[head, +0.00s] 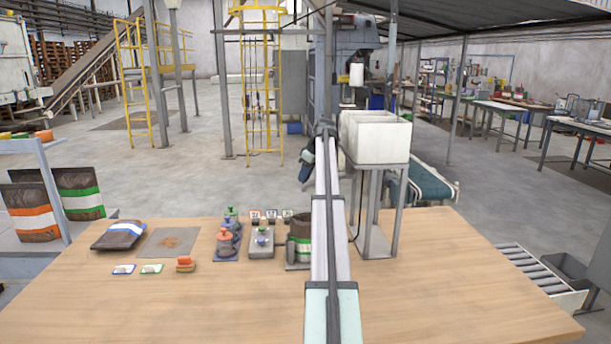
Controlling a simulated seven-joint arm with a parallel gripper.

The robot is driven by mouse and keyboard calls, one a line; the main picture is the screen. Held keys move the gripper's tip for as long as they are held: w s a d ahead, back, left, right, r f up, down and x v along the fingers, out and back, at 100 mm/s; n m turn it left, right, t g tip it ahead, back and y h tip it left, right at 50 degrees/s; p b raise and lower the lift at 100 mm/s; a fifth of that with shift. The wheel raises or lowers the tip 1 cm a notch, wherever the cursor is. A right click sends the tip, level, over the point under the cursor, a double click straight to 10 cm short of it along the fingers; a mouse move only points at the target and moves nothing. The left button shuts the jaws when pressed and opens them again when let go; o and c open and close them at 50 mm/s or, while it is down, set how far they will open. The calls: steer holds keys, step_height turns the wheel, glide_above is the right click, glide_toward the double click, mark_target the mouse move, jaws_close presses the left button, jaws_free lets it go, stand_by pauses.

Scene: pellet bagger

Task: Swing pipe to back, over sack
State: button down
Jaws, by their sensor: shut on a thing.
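My arm reaches away from the front of the table, and my gripper (326,131) is at its far end, small and dark. Its fingers are hard to make out. Just left of the arm's far end, a short dark and blue piece, which looks like the pipe (306,165), slants down to the left. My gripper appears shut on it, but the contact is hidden. An open brown sack with a green band (299,228) stands upright on the table, partly behind my arm. The pipe's lower end appears above and beyond it; the depth gap is unclear.
A white hopper (382,138) stands on a metal frame right of my arm. Left of the sack are a small control box (262,240), colored knobs (226,238), a grey mat (172,242) and a lying blue-striped sack (120,235). The table's front is mostly clear.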

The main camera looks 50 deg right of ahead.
steer(key=shift+a, duration=0.15)
steer(key=s+a+n+g+y, duration=0.1)
steer(key=s+a+n+y, duration=0.2)
steer(key=s+a+n, duration=0.6)
steer(key=shift+s+a+g, duration=0.15)
steer(key=shift+a+g, duration=0.25)
steer(key=shift+a, duration=0.1)
stand_by(0.4)
steer(key=c, duration=0.9)
jaws_free()
